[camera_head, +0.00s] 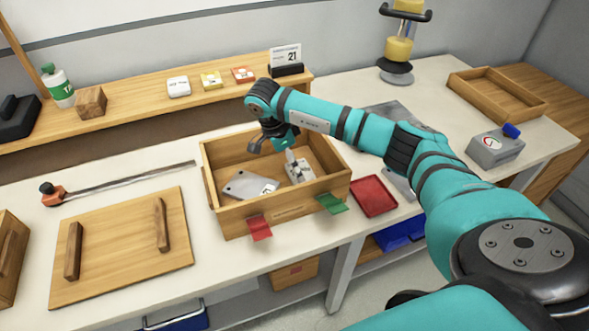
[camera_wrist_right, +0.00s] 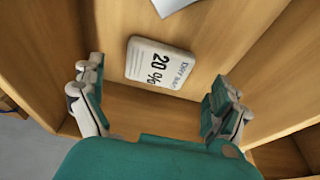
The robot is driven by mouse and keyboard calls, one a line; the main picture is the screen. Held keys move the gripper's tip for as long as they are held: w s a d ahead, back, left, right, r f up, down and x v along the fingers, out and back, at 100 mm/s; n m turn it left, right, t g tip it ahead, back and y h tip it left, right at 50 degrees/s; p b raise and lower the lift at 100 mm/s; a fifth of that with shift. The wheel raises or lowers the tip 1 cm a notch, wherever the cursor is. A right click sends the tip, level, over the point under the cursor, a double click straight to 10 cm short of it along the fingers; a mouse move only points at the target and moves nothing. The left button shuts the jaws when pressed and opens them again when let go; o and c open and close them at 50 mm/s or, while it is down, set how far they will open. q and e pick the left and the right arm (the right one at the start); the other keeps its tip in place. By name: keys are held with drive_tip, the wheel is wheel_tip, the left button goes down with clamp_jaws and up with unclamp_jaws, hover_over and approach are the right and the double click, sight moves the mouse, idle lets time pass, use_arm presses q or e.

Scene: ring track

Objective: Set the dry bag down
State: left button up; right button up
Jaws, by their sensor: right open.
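The dry bag (camera_wrist_right: 160,65) is a small white pouch with black print reading "20 %". In the right wrist view it lies flat on bare wood between my right gripper's spread fingers, touching neither. My right gripper (camera_wrist_right: 153,105) is open and empty. In the head view the right gripper (camera_head: 272,146) is over the open wooden box (camera_head: 232,219), near its back. A small white labelled piece (camera_head: 269,187) lies in the box there; I cannot tell for sure that it is the bag. My left gripper is not in view.
A grey plate (camera_head: 243,184) and a pale metal fitting (camera_head: 299,172) are in the box. Red (camera_head: 259,228) and green (camera_head: 331,203) tags hang at its front. A wooden lid (camera_head: 120,250) lies left, a red tray (camera_head: 374,196) right. A shelf (camera_head: 140,115) runs behind.

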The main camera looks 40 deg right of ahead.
drive_tip(key=b+v, duration=0.1)
drive_tip(key=v, duration=0.7)
drive_tip(key=shift+r, duration=0.15)
